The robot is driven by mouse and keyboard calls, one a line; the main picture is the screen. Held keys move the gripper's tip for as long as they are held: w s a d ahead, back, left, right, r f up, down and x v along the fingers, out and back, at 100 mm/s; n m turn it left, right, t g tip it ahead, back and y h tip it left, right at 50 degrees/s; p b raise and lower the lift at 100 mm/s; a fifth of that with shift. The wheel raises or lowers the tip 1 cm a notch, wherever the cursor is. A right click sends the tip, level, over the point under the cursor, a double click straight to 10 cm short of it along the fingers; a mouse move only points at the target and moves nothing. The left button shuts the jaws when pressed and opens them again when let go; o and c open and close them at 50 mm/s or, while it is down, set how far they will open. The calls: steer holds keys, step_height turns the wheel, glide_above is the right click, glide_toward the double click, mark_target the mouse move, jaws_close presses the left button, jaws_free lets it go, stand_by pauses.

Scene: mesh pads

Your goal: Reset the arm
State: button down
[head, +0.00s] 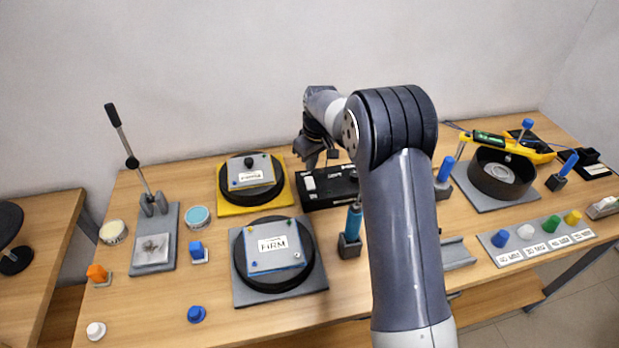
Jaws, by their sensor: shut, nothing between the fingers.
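My arm rises from the bottom of the head view, bends at a large grey elbow and reaches back over the table. My gripper (318,158) is shut and empty. It hangs over the back of the table, between the yellow-based pad and a black box (330,187). The gripper is small and dark in this view, and I cannot tell its exact height above the table. My forearm hides part of the table's middle right.
The wooden table (180,280) holds a lever press (153,240), a yellow-based pad (251,187), a pad labelled FIRM (275,252), a black ring (500,174) and a strip with colored knobs (535,240). A blue-handled tool (353,225) stands close beside my arm. The front left has some free room.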

mark_target(310, 185)
steer(key=shift+r, duration=0.35)
steer(key=shift+f, duration=0.1)
steer(key=shift+f+b, duration=2.2)
steer(key=shift+f, duration=1.15)
steer(key=shift+r, duration=0.15)
